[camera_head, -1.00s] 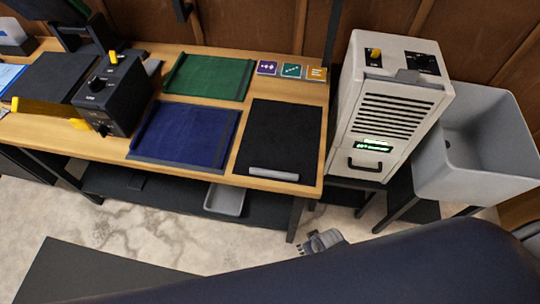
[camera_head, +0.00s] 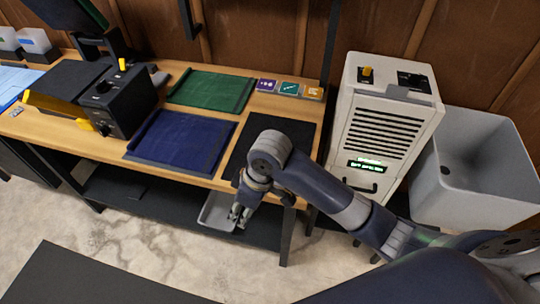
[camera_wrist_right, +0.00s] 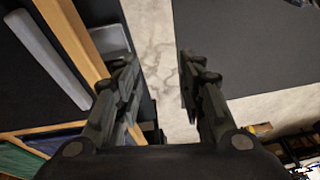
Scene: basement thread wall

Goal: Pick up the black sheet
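The black sheet (camera_head: 300,132) lies flat on the right end of the wooden table (camera_head: 207,66). My left gripper is out of view.
A blue sheet (camera_head: 182,140) and a green sheet (camera_head: 212,90) lie left of the black one. A black box device (camera_head: 120,100) stands farther left. A white vented machine (camera_head: 385,125) and grey basin (camera_head: 465,185) stand right. A grey tray (camera_head: 214,212) sits on the lower shelf.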

